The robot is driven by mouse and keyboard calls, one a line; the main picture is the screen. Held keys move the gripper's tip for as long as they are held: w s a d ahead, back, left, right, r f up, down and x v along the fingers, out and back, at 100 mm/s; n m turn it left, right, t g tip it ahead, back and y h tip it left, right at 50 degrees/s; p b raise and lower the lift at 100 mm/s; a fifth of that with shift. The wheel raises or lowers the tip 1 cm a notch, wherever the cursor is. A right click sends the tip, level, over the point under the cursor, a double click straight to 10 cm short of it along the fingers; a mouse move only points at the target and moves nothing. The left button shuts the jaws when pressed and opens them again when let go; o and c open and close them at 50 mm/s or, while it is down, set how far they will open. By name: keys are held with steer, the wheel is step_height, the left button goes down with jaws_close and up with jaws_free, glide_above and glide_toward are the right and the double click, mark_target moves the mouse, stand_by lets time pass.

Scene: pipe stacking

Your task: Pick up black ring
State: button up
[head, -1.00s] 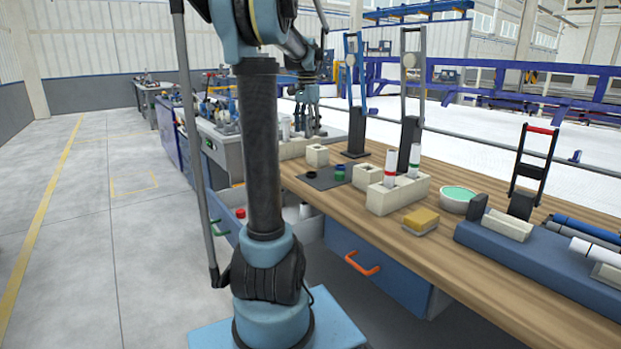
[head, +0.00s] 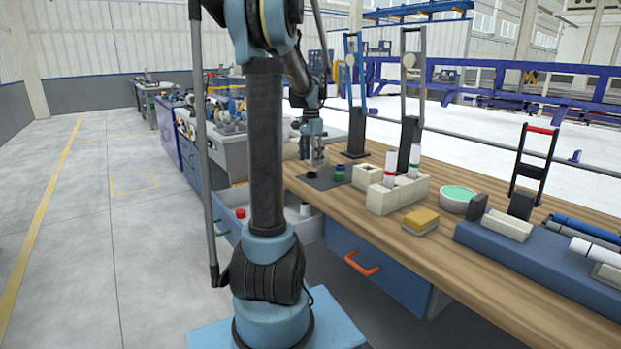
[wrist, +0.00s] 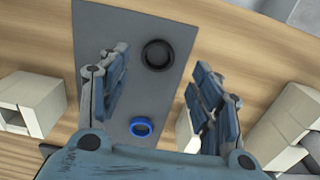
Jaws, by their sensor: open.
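The black ring (wrist: 158,54) lies on a dark grey mat (wrist: 95,30) on the wooden bench. In the head view the black ring (head: 311,175) is small, at the left part of the mat (head: 322,184). My gripper (wrist: 155,85) is open and empty above the mat. In the wrist view the ring shows between and just beyond the two fingertips, not touched by them. In the head view my gripper (head: 313,160) hangs over the mat's far side. A blue ring (wrist: 141,127) lies on the mat, lower in the wrist view between the fingers.
In the head view, a blue-green stack (head: 340,173) stands right of the black ring. Cream blocks (head: 397,194) with upright pipes, a yellow sponge (head: 421,221) and a green bowl (head: 457,199) are further right. In the wrist view, cream blocks (wrist: 30,100) flank the mat.

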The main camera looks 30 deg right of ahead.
steer(key=shift+s+f, duration=0.1)
steer(key=shift+f, duration=2.65)
steer(key=shift+c, duration=0.4)
steer(key=c, duration=0.8)
